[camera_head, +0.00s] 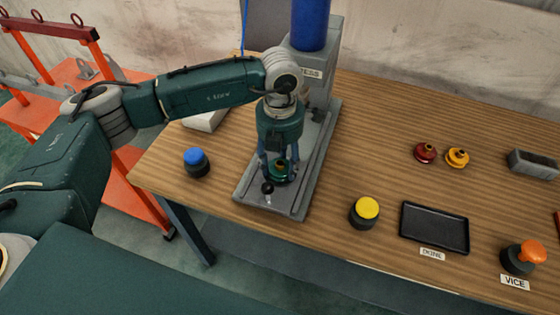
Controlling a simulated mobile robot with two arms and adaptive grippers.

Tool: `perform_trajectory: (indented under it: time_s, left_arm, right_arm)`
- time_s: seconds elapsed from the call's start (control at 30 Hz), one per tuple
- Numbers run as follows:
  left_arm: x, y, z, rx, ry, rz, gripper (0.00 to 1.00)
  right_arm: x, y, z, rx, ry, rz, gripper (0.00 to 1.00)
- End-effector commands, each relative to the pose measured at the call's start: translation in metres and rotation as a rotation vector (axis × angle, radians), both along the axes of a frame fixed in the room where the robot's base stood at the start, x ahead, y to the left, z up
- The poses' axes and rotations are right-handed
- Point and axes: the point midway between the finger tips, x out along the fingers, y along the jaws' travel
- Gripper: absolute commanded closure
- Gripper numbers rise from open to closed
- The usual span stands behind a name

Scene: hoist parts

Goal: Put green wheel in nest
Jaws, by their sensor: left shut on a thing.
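The green wheel (282,173) is a small dark green disc with a brassy hub. It is at the front part of the grey press base (246,194), under my left gripper (277,168). My left gripper points down from above and is shut on the green wheel. The gripper fingers hide part of the wheel and whatever lies below it, so I cannot tell the nest apart or whether the wheel rests in it. A small black knob (267,187) stands on the base just in front of the wheel. My right gripper is not in view.
A blue button (196,158) stands left of the press, a yellow button (366,208) to its right. Further right are a black tray (434,228), red wheel (425,153), yellow wheel (457,158), grey bin (533,164) and orange knob (531,252). The press column with blue cylinder (310,24) rises behind.

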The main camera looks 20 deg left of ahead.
Motion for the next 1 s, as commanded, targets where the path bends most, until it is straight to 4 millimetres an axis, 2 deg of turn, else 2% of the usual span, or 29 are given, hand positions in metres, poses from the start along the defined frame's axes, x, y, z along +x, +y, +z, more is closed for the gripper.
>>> perform_trajectory:
  time_s: [0.17,0.2,0.27,0.67,0.7,0.83,1.0]
  left_arm:
    - [0.001,0.0,-0.003,-0.001,-0.002,0.0,1.0]
    - [0.0,0.0,-0.003,0.0,0.0,0.0,0.47]
    - [0.0,0.0,-0.002,0.0,0.0,0.0,0.35]
    - [0.0,0.0,0.004,0.0,0.0,0.0,0.34]
    - [0.001,0.0,0.005,-0.001,-0.003,0.0,0.34]
    - [0.001,0.0,0.027,0.0,-0.005,-0.001,0.34]
    - [0.002,-0.001,0.065,-0.001,-0.005,-0.001,0.34]
  right_arm:
    - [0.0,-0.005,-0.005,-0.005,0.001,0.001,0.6]
    - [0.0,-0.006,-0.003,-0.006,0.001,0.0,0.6]
    - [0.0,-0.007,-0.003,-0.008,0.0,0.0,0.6]
    - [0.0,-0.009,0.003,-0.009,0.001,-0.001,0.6]
    - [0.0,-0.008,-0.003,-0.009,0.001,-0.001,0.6]
    - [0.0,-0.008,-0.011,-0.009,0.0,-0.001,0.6]
    - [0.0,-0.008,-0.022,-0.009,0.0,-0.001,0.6]
